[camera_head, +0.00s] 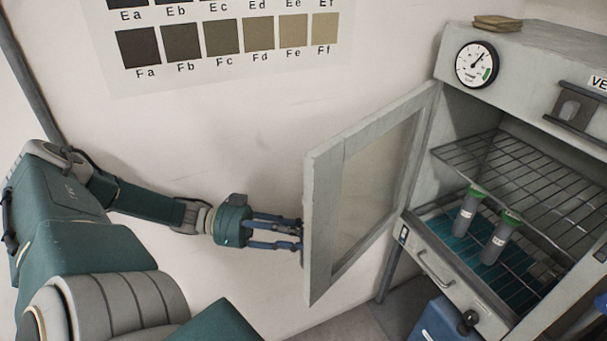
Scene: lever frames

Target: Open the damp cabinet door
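The damp cabinet (520,58) is a grey metal box at the right with a round dial on its front. Its framed, glazed door (322,225) stands wide open, swung out to the left from the hinge side, so the inside shows. My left gripper (297,235) reaches in from the left to the outer face of the door, near its free edge. Its fingers show a gap between them, but the tips are partly hidden at the door edge, and I cannot tell if they hold a handle. My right gripper is not in view.
Inside the cabinet are a wire shelf (520,165) and two green-capped tubes (468,212) and (500,238) on a lower rack. A drawer (440,270) is below, with a blue container (440,322) under it. A wall with a colour chart (225,45) is behind my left arm.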

